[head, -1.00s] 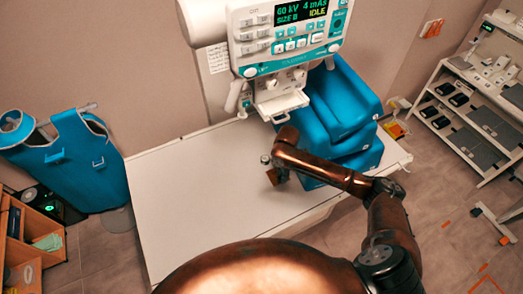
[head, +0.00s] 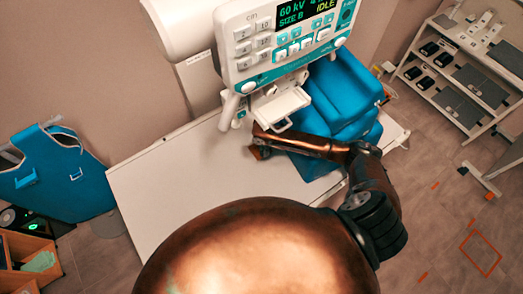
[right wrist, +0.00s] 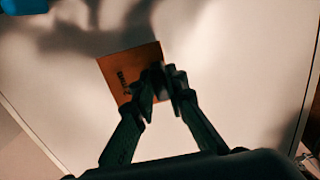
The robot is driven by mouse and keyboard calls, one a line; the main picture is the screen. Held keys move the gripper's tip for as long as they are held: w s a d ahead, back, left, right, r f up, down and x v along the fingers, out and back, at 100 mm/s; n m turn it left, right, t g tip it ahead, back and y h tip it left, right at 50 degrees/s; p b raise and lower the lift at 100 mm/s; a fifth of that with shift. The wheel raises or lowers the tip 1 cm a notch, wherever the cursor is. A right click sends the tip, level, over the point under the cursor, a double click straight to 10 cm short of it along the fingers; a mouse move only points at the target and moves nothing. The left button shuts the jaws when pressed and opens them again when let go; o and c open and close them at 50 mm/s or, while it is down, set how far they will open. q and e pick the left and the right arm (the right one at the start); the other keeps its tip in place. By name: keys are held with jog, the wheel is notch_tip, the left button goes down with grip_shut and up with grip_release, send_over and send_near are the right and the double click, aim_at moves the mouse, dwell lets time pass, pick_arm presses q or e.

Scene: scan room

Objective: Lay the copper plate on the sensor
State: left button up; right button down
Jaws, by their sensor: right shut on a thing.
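My right gripper (right wrist: 161,86) is shut on the copper plate (right wrist: 121,73), a thin orange-brown square with dark printing, in the right wrist view. It grips the plate near its right edge, over the white table top. In the head view the plate (head: 257,153) shows as a small brown patch beside the right gripper (head: 262,147), whose fingers are mostly hidden by my wrist. I cannot pick out the sensor with certainty. My left gripper is not in view.
The white table (head: 165,185) is mostly bare at left. A white X-ray unit (head: 240,75) with a small tray (head: 283,108) hangs above it. Blue cushions (head: 345,95) lie at right. A blue apron (head: 55,180) hangs at left; a shelf (head: 465,80) with dark panels stands at right.

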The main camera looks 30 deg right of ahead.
jog(key=shift+s+f, duration=0.45)
jog(key=shift+f, duration=0.2)
jog(key=w+f, duration=0.2)
jog(key=f, duration=0.1)
jog(key=shift+a+p, duration=0.15)
jog(key=shift+p, duration=0.15)
jog(key=shift+w+f, duration=0.35)
jog(key=shift+w, duration=0.15)
jog(key=shift+s+r, duration=0.15)
jog(key=shift+s, duration=0.4)
jog(key=c, duration=2.1)
grip_release()
jog(key=shift+w+f, duration=0.2)
jog(key=shift+f, duration=0.1)
jog(key=shift+o, duration=0.8)
jog(key=shift+s+r, duration=0.15)
jog(key=shift+s, duration=0.05)
jog(key=shift+r, duration=0.1)
jog(key=shift+w+r, duration=0.15)
jog(key=shift+r, duration=0.2)
notch_tip(320, 180, up, 10)
jog(key=shift+r+b, duration=0.25)
jog(key=shift+b, duration=0.45)
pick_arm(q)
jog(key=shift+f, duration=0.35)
pick_arm(e)
jog(key=shift+r, duration=0.55)
